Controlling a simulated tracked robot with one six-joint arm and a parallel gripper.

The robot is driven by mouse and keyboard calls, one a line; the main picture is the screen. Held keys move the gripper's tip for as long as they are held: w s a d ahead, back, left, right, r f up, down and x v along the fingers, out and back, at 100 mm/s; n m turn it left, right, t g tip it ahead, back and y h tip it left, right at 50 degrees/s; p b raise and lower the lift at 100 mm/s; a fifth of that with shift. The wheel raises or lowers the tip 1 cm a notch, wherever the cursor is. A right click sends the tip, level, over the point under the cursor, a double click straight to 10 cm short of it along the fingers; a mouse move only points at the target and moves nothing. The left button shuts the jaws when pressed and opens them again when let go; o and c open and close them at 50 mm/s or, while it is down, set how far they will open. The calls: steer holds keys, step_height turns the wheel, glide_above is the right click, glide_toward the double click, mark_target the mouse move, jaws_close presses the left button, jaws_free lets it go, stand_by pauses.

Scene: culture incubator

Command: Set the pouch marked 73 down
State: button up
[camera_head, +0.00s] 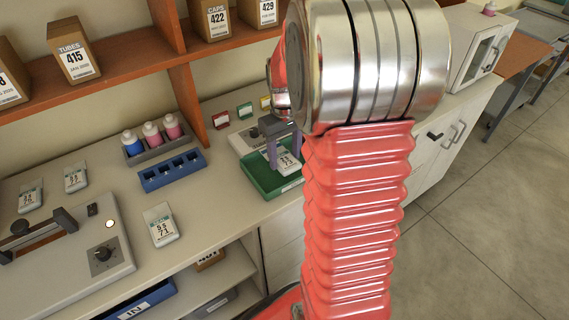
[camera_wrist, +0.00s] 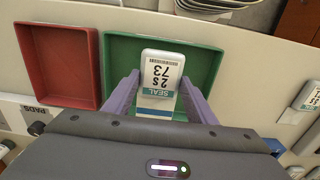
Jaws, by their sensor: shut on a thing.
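The pouch marked 73 (camera_wrist: 160,75) is a small white pouch with a printed label and a teal band. My gripper (camera_wrist: 160,100) is shut on it, with a purple finger on each side. In the wrist view the pouch is over the green tray (camera_wrist: 118,62). In the head view the pouch (camera_head: 287,160) hangs between the fingers of my gripper (camera_head: 282,150) at the green tray (camera_head: 262,186), partly hidden by my arm. I cannot tell whether it touches the tray floor.
A red tray (camera_wrist: 58,65) stands beside the green one. In the head view, a blue rack (camera_head: 172,170), a grey holder with bottles (camera_head: 152,138), the pouch marked 71 (camera_head: 161,225) and a sealing device (camera_head: 75,250) are on the counter to the left. Boxes (camera_head: 74,50) stand on the shelf above.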

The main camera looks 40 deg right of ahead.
mark_target(285, 159)
steer(key=shift+f, duration=1.9)
steer(key=o, duration=1.2)
steer(key=shift+f, duration=0.1)
steer(key=shift+c, duration=0.2)
step_height(285, 159, up, 12)
